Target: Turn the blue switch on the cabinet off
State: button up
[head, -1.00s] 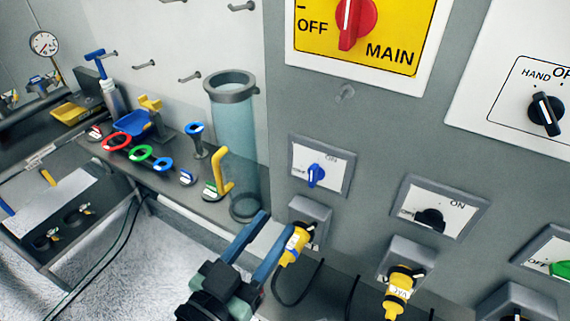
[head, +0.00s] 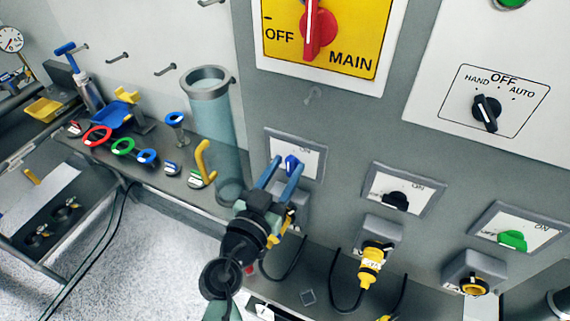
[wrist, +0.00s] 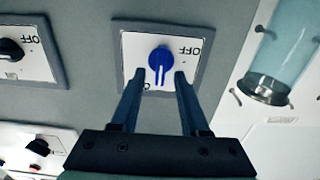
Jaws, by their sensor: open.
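The blue switch (head: 291,163) is a small rotary knob on a white plate in a grey frame (head: 322,152) on the cabinet (head: 380,150). In the wrist view the blue switch (wrist: 160,59) shows upside down, its white pointer line near vertical in the picture, with "OFF" on the plate to its right. My gripper (head: 283,176) is open in front of the plate. In the wrist view its two blue fingers (wrist: 160,76) are spread just below the knob, their tips close to either side of its lower part. I cannot tell whether they touch it.
To the right on the cabinet are a black switch (head: 396,201) and a green switch (head: 513,240), with a yellow plug (head: 371,266) below. A red main switch (head: 319,27) is above. A clear cylinder (head: 219,130) stands left, by a shelf with several coloured items.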

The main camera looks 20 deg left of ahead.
grip_shut()
dwell(0.3)
jog(key=shift+f+n+b, duration=0.1)
jog(key=shift+n+b, duration=0.2)
jog(key=shift+w+a+f+n+b, duration=0.1)
jog(key=shift+a+f+n+b, duration=0.25)
jog(key=shift+n, duration=2.55)
jog(key=shift+s+a+f+n+b, duration=0.1)
jog(key=shift+n+b, duration=0.4)
jog(key=shift+n, duration=2.4)
jog(key=shift+w+a+f+n+b, duration=0.1)
jog(key=shift+a+f+n+b, duration=0.25)
jog(key=shift+n, duration=2.55)
jog(key=shift+d, duration=0.1)
